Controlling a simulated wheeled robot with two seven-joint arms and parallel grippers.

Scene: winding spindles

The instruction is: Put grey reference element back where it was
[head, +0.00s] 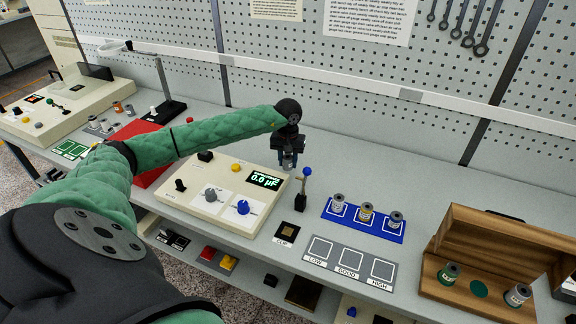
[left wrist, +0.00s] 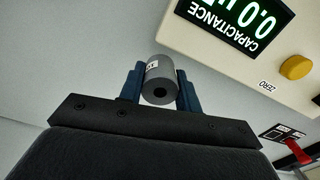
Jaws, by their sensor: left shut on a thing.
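My left gripper (head: 288,150) is above the bench behind the capacitance meter. It is shut on a grey cylindrical element, which is small and mostly hidden by the fingers in the head view. In the left wrist view the grey element (left wrist: 159,84) sits between the two blue fingers, with a dark hole in its end and a small white label. The open wooden box (head: 470,305) stands at the right with a green-banded spool (head: 447,273) and a grey spool (head: 517,295); a bare green round spot (head: 479,288) lies between them. My right gripper is not in view.
The meter (head: 222,200) reads 0.0 µF. A small stand with a blue knob (head: 307,172) is just right of my gripper. A blue mat (head: 345,226) holds three spools. A grey LOW, GOOD, HIGH mat (head: 335,264) is empty. The pegboard wall is behind.

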